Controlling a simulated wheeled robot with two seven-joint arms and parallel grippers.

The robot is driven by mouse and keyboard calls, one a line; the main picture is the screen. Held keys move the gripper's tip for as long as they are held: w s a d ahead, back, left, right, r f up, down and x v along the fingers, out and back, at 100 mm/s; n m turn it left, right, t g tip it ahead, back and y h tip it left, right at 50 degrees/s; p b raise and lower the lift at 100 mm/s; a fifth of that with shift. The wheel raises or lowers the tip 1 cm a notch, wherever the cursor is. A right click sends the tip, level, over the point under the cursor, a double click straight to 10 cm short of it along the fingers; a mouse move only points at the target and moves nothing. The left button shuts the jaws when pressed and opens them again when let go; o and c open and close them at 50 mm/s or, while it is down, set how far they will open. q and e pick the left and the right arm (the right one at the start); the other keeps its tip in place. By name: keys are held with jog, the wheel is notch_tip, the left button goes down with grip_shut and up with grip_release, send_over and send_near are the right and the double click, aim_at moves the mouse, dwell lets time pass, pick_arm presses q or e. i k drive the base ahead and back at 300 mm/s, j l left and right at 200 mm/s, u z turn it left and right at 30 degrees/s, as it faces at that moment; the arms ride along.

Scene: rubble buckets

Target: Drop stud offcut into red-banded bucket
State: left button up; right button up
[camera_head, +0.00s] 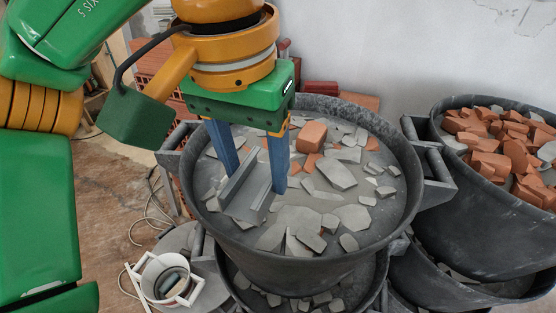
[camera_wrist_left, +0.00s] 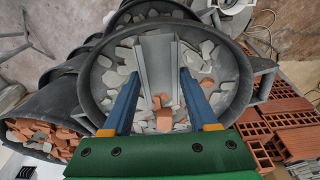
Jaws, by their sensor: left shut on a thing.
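The stud offcut (camera_head: 246,190) is a grey metal channel, over the rubble in the large dark tub (camera_head: 262,262). My left gripper (camera_head: 256,182) reaches down from above, its blue fingers shut on the offcut. In the left wrist view the offcut (camera_wrist_left: 156,58) lies between the fingers (camera_wrist_left: 160,76). I cannot tell whether it still touches the rubble. A small white bucket (camera_head: 150,272) stands low at the left of the tub, with several pieces inside. A little red shows on it, but a full band is not clear. My right gripper is not in view.
Grey slabs and a few orange brick pieces (camera_head: 311,136) fill the tub. Another dark tub (camera_head: 470,226) with brick rubble stands at the right. Stacked bricks (camera_wrist_left: 290,122) show in the left wrist view. A cable (camera_head: 146,215) lies on the floor near the white bucket.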

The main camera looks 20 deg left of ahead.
aim_at(173, 285)
jog(key=k, duration=0.25)
jog(key=k+j, duration=0.1)
jog(key=j, duration=0.45)
jog(key=k+j, duration=0.1)
jog(key=j, duration=1.6)
jog(key=i, duration=0.05)
